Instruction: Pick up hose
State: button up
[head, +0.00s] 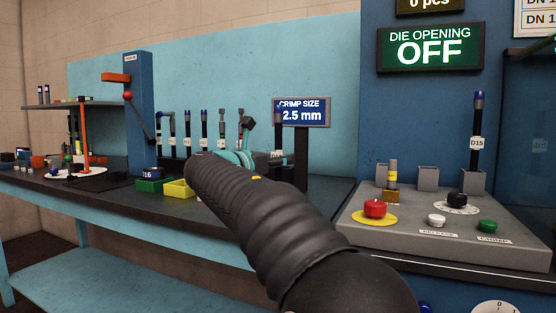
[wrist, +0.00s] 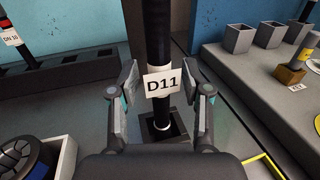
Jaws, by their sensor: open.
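A black hose (wrist: 158,35) with a white D11 tag (wrist: 161,83) stands upright in a square dark holder (wrist: 146,127) in the wrist view. My gripper (wrist: 161,78) is open, with one finger on each side of the hose at the tag's height. Small gaps seem to show between the fingers and the hose. In the head view my dark arm reaches over the bench, and my gripper (head: 240,157) is small and partly hidden behind it. I cannot pick out the D11 hose for sure there.
Several tagged hoses (head: 204,135) stand in a rack on the bench (head: 115,203). A crimp-size sign (head: 301,112) stands near my gripper. At right, a console (head: 435,240) has buttons, grey cups (head: 428,178) and an upright D15 hose (head: 476,170). A yellow bin (head: 178,190) is left of my arm.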

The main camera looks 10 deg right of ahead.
grip_shut()
jog(key=shift+r, duration=0.15)
